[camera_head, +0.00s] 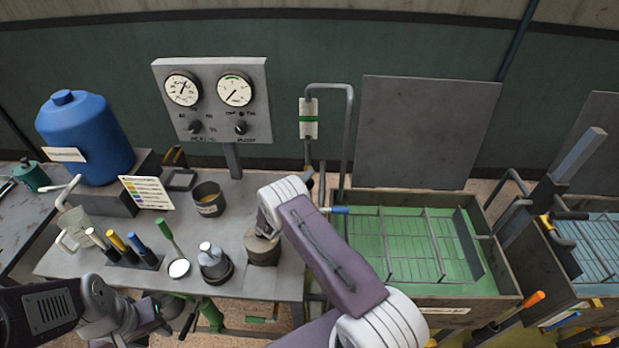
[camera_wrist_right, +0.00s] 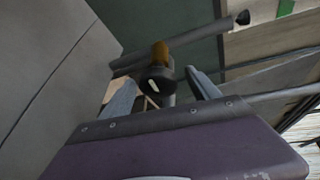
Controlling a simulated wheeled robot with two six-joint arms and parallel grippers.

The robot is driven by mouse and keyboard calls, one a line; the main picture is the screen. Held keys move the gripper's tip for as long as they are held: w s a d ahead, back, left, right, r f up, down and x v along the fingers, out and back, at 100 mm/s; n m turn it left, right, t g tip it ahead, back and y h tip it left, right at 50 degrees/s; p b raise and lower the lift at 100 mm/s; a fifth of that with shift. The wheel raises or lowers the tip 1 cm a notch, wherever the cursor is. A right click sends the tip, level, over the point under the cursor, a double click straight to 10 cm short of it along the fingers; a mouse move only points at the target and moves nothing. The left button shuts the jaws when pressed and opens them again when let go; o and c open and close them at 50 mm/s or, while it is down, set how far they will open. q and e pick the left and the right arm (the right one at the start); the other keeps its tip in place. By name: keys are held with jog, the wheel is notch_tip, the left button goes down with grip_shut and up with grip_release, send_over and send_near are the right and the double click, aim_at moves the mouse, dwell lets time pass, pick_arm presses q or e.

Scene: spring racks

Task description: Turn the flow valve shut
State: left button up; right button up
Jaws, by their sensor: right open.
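In the right wrist view, the flow valve appears as a dark round knob (camera_wrist_right: 156,80) with a pale mark, on a brass-coloured fitting (camera_wrist_right: 160,54) by a grey pipe. My right gripper (camera_wrist_right: 163,90) is open, with one finger on each side of the knob. I cannot tell whether either finger touches it.
A blue tank (camera_head: 88,135), a cup (camera_head: 208,199), colour-handled tools (camera_head: 122,247) and small pots (camera_head: 214,264) occupy the bench. A green bath (camera_head: 400,240) with a wire rack lies right of my arm, with a raised grey lid behind.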

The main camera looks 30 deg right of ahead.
jog(key=x, duration=0.3)
jog(key=shift+w+d+f, duration=0.1)
jog(key=shift+w+f, duration=0.2)
jog(key=shift+f, duration=0.05)
jog(key=shift+w+d, duration=0.2)
jog(key=shift+s+a+r, duration=0.2)
jog(key=shift+s+r, duration=0.05)
jog(key=shift+s, duration=0.05)
jog(key=shift+c, duration=0.3)
jog(key=shift+w+f, duration=0.1)
jog(key=c, duration=1.3)
pick_arm(q)
jog(key=shift+w+d+r, duration=0.15)
jog(key=shift+w+r, duration=0.05)
jog(key=shift+w, duration=0.05)
pick_arm(e)
jog(key=m+y, duration=0.2)
jog(key=shift+f+m, duration=0.15)
jog(key=shift+m, duration=0.15)
pick_arm(q)
jog(key=shift+f+b, duration=1)
jog(key=shift+f, duration=0.1)
pick_arm(e)
jog(key=shift+w+a+f+m+t+y, duration=0.1)
jog(key=shift+m+t+y, duration=0.4)
jog(key=shift+m, duration=0.5)
pick_arm(q)
jog(key=shift+f, duration=0.1)
pick_arm(e)
jog(key=shift+y, duration=0.3)
